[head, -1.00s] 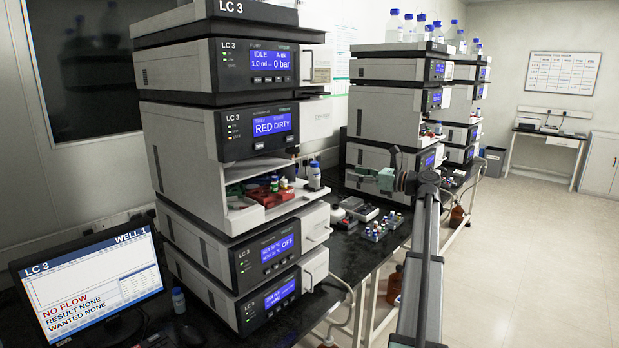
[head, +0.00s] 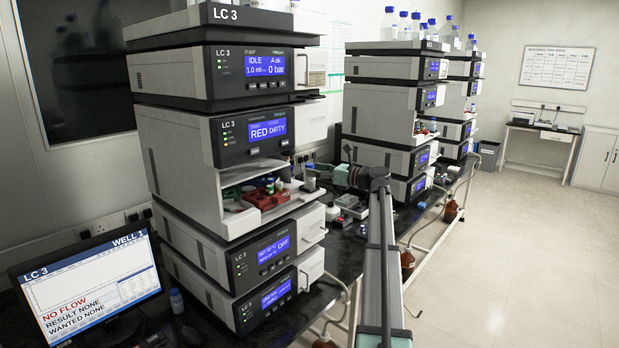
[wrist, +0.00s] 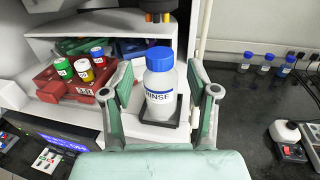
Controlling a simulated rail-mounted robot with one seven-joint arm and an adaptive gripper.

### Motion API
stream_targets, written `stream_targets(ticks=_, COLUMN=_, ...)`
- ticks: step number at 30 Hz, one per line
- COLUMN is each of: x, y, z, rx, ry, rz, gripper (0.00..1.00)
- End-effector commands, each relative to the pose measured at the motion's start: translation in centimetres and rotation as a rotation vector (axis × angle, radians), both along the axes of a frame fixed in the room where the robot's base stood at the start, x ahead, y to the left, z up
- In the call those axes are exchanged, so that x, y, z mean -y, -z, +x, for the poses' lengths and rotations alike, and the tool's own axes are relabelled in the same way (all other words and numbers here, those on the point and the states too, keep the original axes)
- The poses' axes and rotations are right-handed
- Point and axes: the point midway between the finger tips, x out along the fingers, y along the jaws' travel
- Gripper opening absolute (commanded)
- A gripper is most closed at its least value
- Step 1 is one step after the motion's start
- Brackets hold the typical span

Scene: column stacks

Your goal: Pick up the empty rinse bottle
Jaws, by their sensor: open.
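The rinse bottle (wrist: 159,92) is translucent white with a blue cap and a "RINSE" label. In the wrist view it stands upright in a dark square holder (wrist: 172,124) on a pale shelf. My gripper (wrist: 160,82) is open, with one green finger on each side of the bottle. Gaps show between the fingers and the bottle, and I cannot see contact. In the head view my gripper (head: 320,173) is at the right edge of the LC 3 shelf, and the bottle (head: 310,184) is small beside it. I cannot tell its fill level.
A red tray (wrist: 52,84) with several capped vials is left of the bottle. A dark part with an orange tip (wrist: 157,14) hangs above the cap. Several blue-capped bottles (wrist: 264,64) stand at the right by the wall.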

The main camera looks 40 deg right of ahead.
Motion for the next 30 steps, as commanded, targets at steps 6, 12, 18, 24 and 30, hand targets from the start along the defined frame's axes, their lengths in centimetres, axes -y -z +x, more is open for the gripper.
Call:
stream_targets(ticks=6, x=-1.1, y=-0.2, z=2.4, rx=0.000, ry=-0.001, rz=-0.001, gripper=0.59)
stream_targets(ticks=12, x=-1.1, y=-0.1, z=2.5, rx=0.000, ry=0.000, rz=-0.001, gripper=0.59)
stream_targets(ticks=18, x=-1.1, y=-0.1, z=2.4, rx=0.000, ry=0.000, rz=-0.001, gripper=0.21)
stream_targets(ticks=24, x=-1.1, y=-0.1, z=2.4, rx=0.000, ry=0.000, rz=-0.001, gripper=0.21)
stream_targets(ticks=30, x=-1.1, y=-0.2, z=2.4, rx=0.000, ry=0.000, rz=-0.001, gripper=0.21)
